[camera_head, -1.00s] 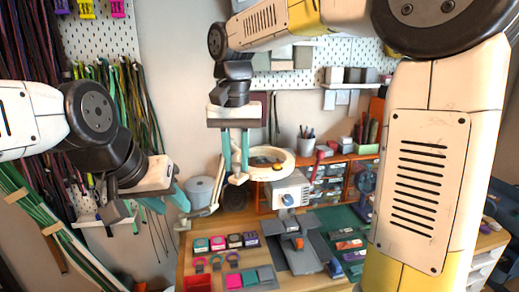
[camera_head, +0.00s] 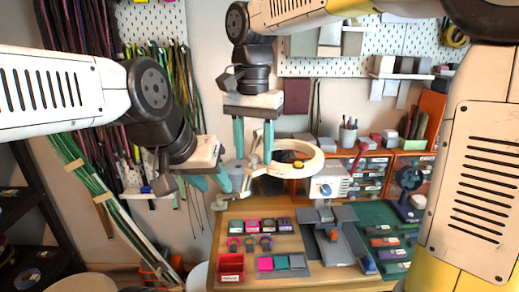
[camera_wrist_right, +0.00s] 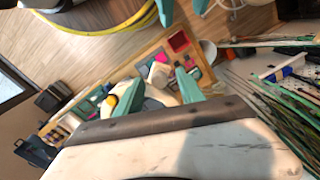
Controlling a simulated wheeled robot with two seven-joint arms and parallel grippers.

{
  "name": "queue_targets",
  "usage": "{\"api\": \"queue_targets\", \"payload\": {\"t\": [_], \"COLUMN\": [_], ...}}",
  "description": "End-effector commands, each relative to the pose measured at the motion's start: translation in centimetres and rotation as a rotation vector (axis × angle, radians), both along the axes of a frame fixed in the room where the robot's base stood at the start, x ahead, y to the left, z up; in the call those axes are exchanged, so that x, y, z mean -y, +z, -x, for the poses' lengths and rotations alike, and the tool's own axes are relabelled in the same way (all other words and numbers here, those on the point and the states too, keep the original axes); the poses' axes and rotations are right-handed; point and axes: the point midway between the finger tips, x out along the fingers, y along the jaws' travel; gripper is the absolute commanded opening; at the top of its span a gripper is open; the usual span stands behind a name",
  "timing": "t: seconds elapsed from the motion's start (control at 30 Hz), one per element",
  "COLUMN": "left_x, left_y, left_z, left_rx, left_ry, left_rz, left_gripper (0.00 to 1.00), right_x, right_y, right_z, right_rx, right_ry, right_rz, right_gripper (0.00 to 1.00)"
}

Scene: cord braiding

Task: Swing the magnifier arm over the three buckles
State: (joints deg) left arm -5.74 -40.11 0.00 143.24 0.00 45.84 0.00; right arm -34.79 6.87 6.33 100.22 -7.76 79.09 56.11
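The magnifier (camera_head: 314,162), a cream ring around a lens, hangs above the back of the desk, left of and above a white box-shaped device. Its jointed arm (camera_head: 246,180) runs down to the left. My right gripper (camera_head: 254,161), with teal fingers, is open around the cream joint at the ring's left; contact is unclear. Its fingers also show apart in the right wrist view (camera_wrist_right: 158,92). My left gripper (camera_head: 212,186) is open at the left, near a grey canister. Three small ring-shaped pieces, apparently the buckles (camera_head: 250,243), lie in a row on the desk, below the magnifier.
A row of coloured labelled pieces (camera_head: 254,226) lies behind the buckles. A red tray (camera_head: 230,267) and a mat with coloured squares (camera_head: 288,271) lie in front. The white device (camera_head: 328,187) and a grey stand occupy the middle. Cords hang at the left.

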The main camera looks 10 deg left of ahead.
Motion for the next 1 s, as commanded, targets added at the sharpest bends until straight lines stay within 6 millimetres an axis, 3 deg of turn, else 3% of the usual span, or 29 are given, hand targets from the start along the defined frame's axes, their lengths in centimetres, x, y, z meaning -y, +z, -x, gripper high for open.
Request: {"api": "queue_targets", "payload": {"t": [0.33, 0.7, 1.0], "left_x": [0.0, 0.0, 0.0], "left_y": [0.0, 0.0, 0.0], "left_z": [0.0, 0.0, 0.0], "left_rx": [0.000, 0.000, 0.000], "left_ry": [0.000, 0.000, 0.000], "left_rz": [0.000, 0.000, 0.000], "left_gripper": [0.36, 0.36, 0.36], "right_x": [0.0, 0.0, 0.0], "right_y": [0.4, 6.2, 7.8], "right_z": [0.0, -0.1, 0.0], "right_rx": [0.001, 0.001, 0.000], "right_ry": [0.000, 0.000, 0.000], "right_rz": [0.000, -0.002, 0.001], "right_gripper": [0.45, 0.45, 0.45]}}
